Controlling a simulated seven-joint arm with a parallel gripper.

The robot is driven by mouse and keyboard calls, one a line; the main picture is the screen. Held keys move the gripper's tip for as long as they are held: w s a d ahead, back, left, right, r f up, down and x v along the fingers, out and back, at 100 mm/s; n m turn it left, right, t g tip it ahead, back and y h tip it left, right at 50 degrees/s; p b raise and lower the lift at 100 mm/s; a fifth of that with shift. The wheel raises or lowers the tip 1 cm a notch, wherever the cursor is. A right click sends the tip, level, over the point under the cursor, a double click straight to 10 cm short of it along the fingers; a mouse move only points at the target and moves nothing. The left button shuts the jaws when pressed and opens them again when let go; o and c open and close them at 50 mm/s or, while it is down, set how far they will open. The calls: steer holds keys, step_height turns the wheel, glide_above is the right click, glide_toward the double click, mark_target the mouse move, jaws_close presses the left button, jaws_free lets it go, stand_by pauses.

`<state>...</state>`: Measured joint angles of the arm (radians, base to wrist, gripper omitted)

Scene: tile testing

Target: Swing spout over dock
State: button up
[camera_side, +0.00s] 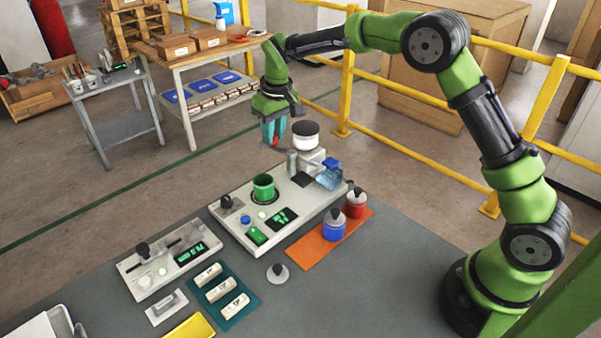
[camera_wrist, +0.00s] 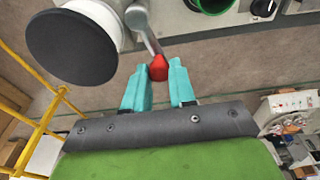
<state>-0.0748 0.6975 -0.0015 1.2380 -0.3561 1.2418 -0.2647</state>
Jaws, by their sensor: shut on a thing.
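My gripper (camera_side: 272,143) has teal fingers and is beside the hopper unit at the back of a grey-white machine base (camera_side: 232,229). In the wrist view my gripper (camera_wrist: 158,70) is shut on a red knob (camera_wrist: 158,69) at the end of a metal lever (camera_wrist: 140,22). The lever runs to the grey hopper unit, which has a white hopper with a dark lid (camera_side: 305,129); the lid (camera_wrist: 72,47) also shows in the wrist view. The spout itself is not clearly visible. A green cup (camera_side: 263,187) stands upright on the base. I cannot tell which part is the dock.
An orange mat (camera_side: 303,252) holds a blue pot (camera_side: 333,228) and a red pot (camera_side: 356,206). A clear blue container (camera_side: 329,178) sits at the base's right end. A second device (camera_side: 165,262) and a teal tray (camera_side: 226,288) lie left.

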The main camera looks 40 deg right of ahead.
steer(key=shift+s+a, duration=0.1)
steer(key=shift+a, duration=0.1)
steer(key=shift+s+a, duration=0.2)
steer(key=shift+a, duration=0.35)
steer(key=shift+s+a, duration=0.1)
steer(key=shift+a, duration=0.05)
steer(key=shift+s+a, duration=0.35)
steer(key=shift+a, duration=0.05)
